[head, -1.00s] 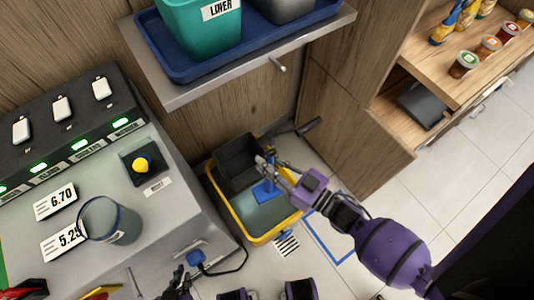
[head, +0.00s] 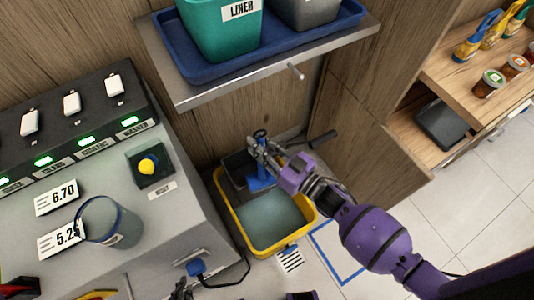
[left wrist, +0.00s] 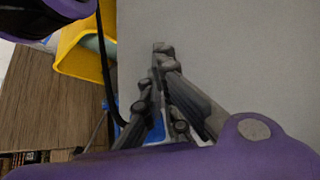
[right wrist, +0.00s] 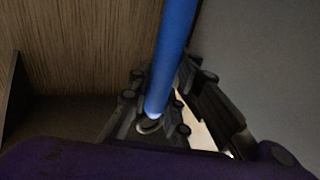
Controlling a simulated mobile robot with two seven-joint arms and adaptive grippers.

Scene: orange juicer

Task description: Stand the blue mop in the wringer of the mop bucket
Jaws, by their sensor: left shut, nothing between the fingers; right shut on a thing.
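The yellow mop bucket (head: 243,240) stands on the floor beside the grey counter, with bluish water in its front part. Its dark wringer (head: 233,163) is at the back of the bucket. The blue mop (head: 262,184) is over the wringer area; I cannot tell whether its lower end is inside. My right gripper (head: 259,148) is shut on the mop's blue handle, which also shows between the fingers in the right wrist view (right wrist: 172,55). My left gripper (left wrist: 160,50) is shut and empty near the counter's side, low in the head view (head: 181,291).
A metal shelf (head: 270,72) with a blue tray and bins overhangs the bucket's back. The counter (head: 180,235) is close on the left, with a blue plug and cable (head: 196,267). Wooden cabinetry (head: 365,130) stands behind right. Tiled floor is free at right.

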